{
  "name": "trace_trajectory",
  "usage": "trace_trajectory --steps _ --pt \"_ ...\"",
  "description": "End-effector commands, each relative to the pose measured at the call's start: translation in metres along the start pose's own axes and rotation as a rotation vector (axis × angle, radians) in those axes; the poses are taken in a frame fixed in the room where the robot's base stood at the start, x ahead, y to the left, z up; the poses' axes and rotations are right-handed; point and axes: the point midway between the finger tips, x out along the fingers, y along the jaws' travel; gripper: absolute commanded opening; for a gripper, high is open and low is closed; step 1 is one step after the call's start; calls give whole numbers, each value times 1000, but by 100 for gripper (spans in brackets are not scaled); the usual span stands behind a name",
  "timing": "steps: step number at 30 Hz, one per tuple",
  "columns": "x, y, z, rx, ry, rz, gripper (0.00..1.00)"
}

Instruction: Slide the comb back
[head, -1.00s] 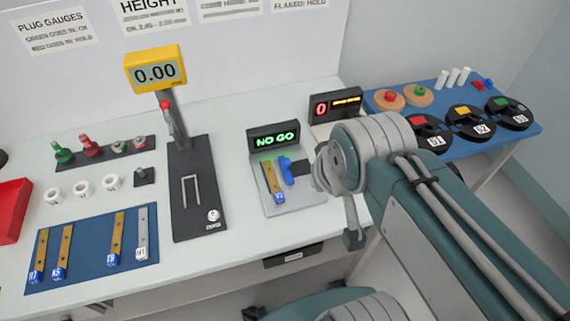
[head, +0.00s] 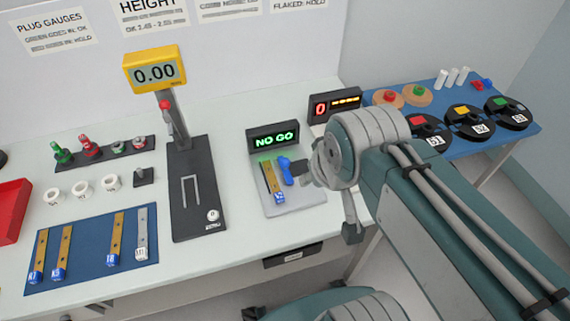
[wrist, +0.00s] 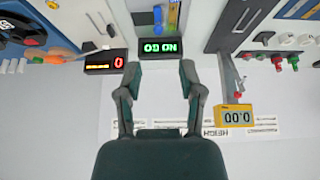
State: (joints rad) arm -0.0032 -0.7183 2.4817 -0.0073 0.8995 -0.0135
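The station's grey plate (head: 300,201) carries a brass bar (head: 267,177) with a blue-and-white end. A blue piece (head: 286,171), probably the comb, stands just right of the bar. A dark part shows between the blue piece and my wrist; I cannot tell whose it is. The lit NO GO display (head: 273,140) stands behind the plate. In the wrist view, which is upside down, my gripper (wrist: 160,74) is open and empty, with the display (wrist: 160,47) visible between its fingers. The plate is partly cut off at that view's top edge.
A height gauge (head: 155,73) reading 0.00 stands left of the plate. A blue mat (head: 88,250) with several bars lies farther left. A counter display (head: 335,106) sits behind my wrist. A blue side table (head: 513,133) with black reels is at right.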

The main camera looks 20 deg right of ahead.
Motion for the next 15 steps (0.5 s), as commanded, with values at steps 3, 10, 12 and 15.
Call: trace_trajectory --steps 3,10,12,15 --pt "12 1 -19 -62 -51 11 76" --pt "50 2 -63 -218 -158 31 76" --pt "64 1 -75 -268 -190 35 76" --pt "87 0 -91 -337 -236 38 76"
